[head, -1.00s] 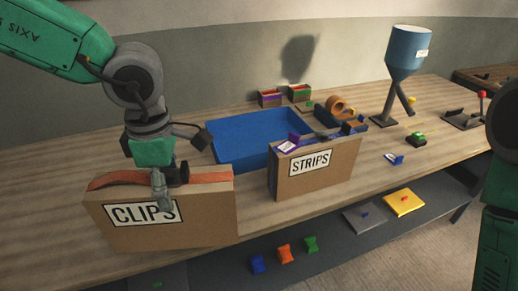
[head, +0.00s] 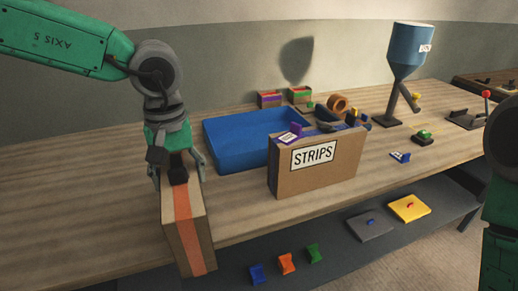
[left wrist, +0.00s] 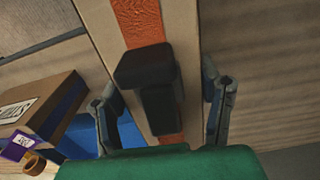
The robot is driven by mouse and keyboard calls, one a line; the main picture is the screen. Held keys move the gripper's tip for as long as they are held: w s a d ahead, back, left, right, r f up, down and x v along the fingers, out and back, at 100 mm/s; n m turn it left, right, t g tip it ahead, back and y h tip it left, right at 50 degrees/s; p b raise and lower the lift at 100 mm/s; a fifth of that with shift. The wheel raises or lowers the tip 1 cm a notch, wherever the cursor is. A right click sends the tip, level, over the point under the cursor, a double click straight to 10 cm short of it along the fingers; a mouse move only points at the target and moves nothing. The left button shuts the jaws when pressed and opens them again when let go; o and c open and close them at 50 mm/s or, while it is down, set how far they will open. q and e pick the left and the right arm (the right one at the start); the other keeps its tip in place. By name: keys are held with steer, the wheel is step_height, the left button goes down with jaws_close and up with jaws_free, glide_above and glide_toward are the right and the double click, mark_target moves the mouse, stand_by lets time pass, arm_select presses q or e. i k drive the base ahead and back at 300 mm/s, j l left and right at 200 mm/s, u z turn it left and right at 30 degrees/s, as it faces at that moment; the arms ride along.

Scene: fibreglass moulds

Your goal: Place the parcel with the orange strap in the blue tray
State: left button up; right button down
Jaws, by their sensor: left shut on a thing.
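The parcel (head: 171,226) is a tall tan carton with an orange strap (head: 189,232) over its top and down its near end. My left gripper (head: 179,178) is shut on its top, one finger on each side. In the left wrist view the fingers (left wrist: 165,105) straddle the parcel's top (left wrist: 185,22), with a black block over the strap between them. The parcel's lower end shows past the table's front edge; I cannot tell whether it touches the table. The blue tray (head: 236,162) lies behind and right of the parcel, and its visible floor is empty. My right gripper is out of view.
A carton labelled STRIPS (head: 318,172) stands in front of the tray's right part, with a purple piece (head: 290,134) at its top. Small bins (head: 269,99) stand behind the tray. A blue hopper (head: 411,52) stands further right. The table at left is clear.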

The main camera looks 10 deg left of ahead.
mark_target(254, 149)
steer(key=k+j+z, duration=0.1)
steer(key=j+z, duration=0.25)
steer(key=k+j+z, duration=0.1)
steer(key=j+z, duration=0.25)
steer(key=k+j+z, duration=0.15)
steer(key=z, duration=0.2)
